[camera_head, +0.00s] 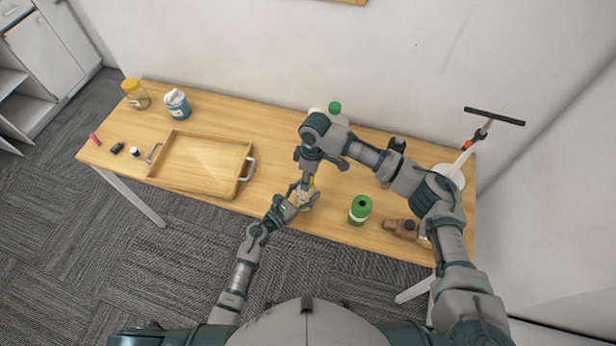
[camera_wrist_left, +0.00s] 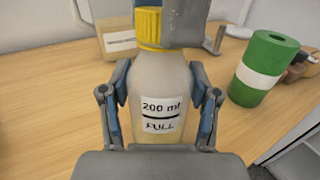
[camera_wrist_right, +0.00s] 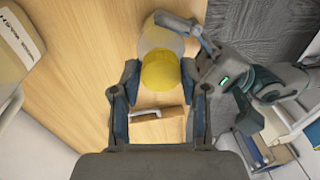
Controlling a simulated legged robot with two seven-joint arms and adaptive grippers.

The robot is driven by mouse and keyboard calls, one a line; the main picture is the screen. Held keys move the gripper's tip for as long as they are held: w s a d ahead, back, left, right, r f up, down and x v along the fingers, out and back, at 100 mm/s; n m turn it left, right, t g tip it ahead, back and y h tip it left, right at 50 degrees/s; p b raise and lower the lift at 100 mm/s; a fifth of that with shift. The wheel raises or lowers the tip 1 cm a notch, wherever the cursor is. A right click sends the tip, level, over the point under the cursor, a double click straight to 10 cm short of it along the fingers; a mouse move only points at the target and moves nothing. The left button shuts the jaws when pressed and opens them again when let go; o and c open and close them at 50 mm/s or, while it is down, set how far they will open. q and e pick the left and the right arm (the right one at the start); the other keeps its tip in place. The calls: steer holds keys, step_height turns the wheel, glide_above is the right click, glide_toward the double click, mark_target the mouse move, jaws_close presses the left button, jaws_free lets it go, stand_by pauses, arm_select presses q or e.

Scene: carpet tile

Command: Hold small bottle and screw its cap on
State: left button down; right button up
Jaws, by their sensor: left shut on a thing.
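The small bottle (camera_wrist_left: 160,80), labelled "200 ml FULL", stands upright near the table's front edge; in the head view (camera_head: 305,199) the arms partly hide it. My left gripper (camera_head: 297,195) is shut around its body, one finger on each side in the left wrist view (camera_wrist_left: 162,105). The yellow cap (camera_wrist_left: 149,28) sits on top of the neck and also shows in the right wrist view (camera_wrist_right: 160,70). My right gripper (camera_wrist_right: 160,78) is above, its fingers open on either side of the cap. I cannot tell how tightly the cap is seated.
A wooden tray (camera_head: 200,190) lies left. Jars (camera_head: 177,103) stand at the back left. A green-topped container (camera_head: 335,107) is behind my right arm. A stand with a black bar (camera_head: 493,117) is far right.

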steer(key=o, duration=0.4)
steer(key=shift+c, duration=0.2)
steer(key=shift+r, duration=0.1)
arm_select(q)
steer(key=shift+c, duration=1)
jaws_free()
arm_select(e)
step_height(320, 180, up, 12)
steer(key=w+d, duration=0.1)
steer(key=shift+f, duration=0.2)
steer(key=shift+w, duration=0.1)
arm_select(q)
steer(key=v, duration=1.2)
